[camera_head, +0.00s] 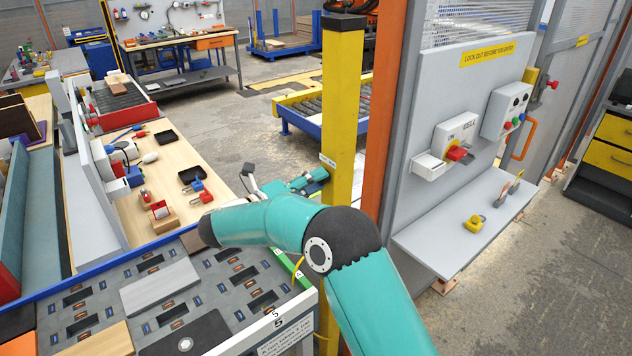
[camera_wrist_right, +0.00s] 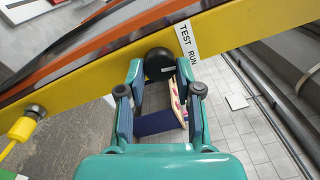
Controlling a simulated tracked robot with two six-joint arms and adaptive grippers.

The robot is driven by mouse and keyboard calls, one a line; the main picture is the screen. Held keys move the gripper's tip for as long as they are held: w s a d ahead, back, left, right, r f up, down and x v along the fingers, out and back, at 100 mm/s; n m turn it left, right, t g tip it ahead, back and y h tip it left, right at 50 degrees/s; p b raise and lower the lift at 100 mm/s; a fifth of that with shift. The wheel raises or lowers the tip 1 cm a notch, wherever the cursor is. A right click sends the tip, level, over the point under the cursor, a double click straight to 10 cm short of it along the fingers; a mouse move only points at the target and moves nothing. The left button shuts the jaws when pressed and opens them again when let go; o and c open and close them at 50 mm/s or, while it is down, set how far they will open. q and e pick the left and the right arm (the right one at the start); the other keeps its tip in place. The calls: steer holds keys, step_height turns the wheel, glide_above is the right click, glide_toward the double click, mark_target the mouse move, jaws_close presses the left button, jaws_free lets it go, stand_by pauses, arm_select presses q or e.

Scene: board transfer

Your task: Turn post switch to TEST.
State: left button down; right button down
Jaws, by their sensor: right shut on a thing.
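The yellow post (camera_head: 342,110) stands upright right of the middle in the head view, with a small white label on it. In the right wrist view the post (camera_wrist_right: 90,80) runs diagonally, and its label (camera_wrist_right: 187,42) reads TEST and RUN. The black post switch (camera_wrist_right: 158,62) sits beside that label. My right gripper (camera_head: 312,181) reaches the post from the left. In the wrist view the right gripper (camera_wrist_right: 162,82) has its fingers on both sides of the switch, shut on it. I cannot tell which word the switch points to. My left gripper is out of view.
A workbench (camera_head: 165,215) with tools and small trays lies left of the post. A grey panel (camera_head: 465,130) with a switch box and a shelf stands right of it. A roller conveyor (camera_head: 320,105) is behind the post.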

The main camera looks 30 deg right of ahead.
steer(key=shift+w+a+r+n, duration=0.1)
steer(key=shift+n, duration=1.2)
steer(key=c, duration=1)
jaws_free()
steer(key=shift+c, duration=0.2)
steer(key=shift+o, duration=1.3)
steer(key=shift+w, duration=0.1)
